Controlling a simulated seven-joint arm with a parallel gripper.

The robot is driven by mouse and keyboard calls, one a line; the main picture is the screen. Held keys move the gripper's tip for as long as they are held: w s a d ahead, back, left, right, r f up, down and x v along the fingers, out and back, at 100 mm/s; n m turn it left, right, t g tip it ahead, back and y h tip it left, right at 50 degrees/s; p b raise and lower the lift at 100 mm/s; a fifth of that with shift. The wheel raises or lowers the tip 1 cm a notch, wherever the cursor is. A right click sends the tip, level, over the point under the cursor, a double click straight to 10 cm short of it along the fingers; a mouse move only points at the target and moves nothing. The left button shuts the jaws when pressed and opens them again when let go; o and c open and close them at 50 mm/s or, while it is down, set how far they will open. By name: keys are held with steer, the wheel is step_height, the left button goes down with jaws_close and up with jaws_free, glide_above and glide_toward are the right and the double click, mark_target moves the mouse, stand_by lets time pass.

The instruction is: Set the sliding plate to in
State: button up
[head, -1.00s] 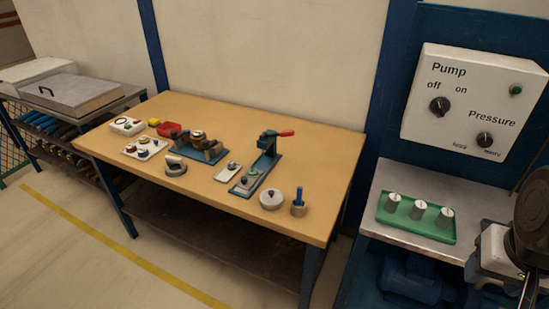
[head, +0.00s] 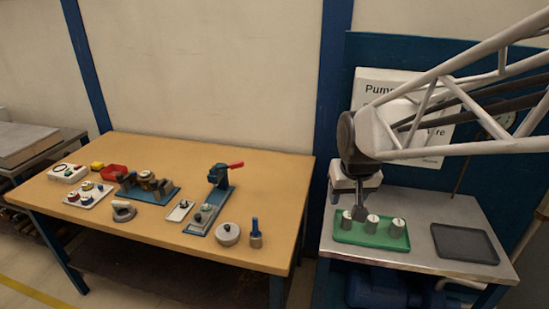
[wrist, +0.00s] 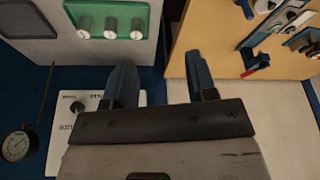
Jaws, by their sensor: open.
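The blue-based fixture (head: 212,205) with a red lever (head: 236,165) stands toward the right of the wooden bench; a grey plate-like part (head: 200,221) sits on its front end. I cannot tell for sure whether this is the sliding plate, or whether it is in or out. Part of the fixture and its red lever (wrist: 256,66) show at the top right of the wrist view. My gripper (wrist: 159,62) is open and empty, with its two fingers apart.
The green tray (head: 343,237) holds grey cylinders on the metal side table, beside a dark tray (head: 464,244). My arm partly hides the pump panel (head: 375,88). A round lidded pot (head: 228,235) and a blue-handled tool (head: 255,232) stand right of the fixture.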

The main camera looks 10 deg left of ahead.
steer(key=w+a+f+n, duration=0.1)
steer(key=w+a+f, duration=0.15)
steer(key=a, duration=0.35)
steer(key=w+a+f+n, duration=0.1)
steer(key=w+a, duration=0.3)
steer(key=a, duration=0.1)
steer(key=n+y, duration=0.2)
steer(key=n, duration=0.2)
glide_toward(198, 215)
steer(key=f, duration=0.1)
steer(key=shift+w+a+f, duration=0.1)
steer(key=shift+a+f, duration=0.1)
steer(key=shift+a, duration=0.05)
steer(key=shift+f, duration=0.15)
steer(key=shift+x, duration=3.75)
steer(key=shift+w, duration=0.1)
jaws_close()
